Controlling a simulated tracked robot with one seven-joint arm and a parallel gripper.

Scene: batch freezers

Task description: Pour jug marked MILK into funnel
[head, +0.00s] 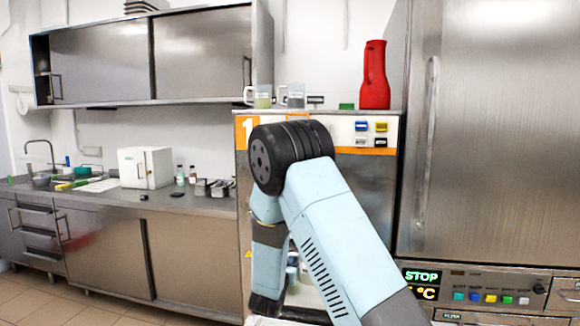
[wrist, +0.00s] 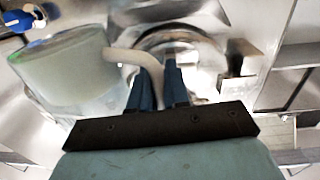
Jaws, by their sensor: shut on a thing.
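In the wrist view my gripper (wrist: 158,68) is shut on the pale curved handle of a clear jug (wrist: 62,70). The jug is left of the fingers and looks filled with a pale, whitish-green liquid. No MILK marking is readable on it. Behind the fingertips is a round metal rim (wrist: 150,38), partly hidden by them; I cannot tell if it is the funnel. In the head view my arm hides the gripper, and the held jug cannot be made out clearly. No funnel is plainly visible there.
On the orange-banded machine (head: 367,151) stand a jug with yellowish contents (head: 263,99), a clear jug (head: 296,95) and a red jug (head: 375,78). A tall steel cabinet (head: 485,130) is close on the right. A counter (head: 110,198) with a sink runs left.

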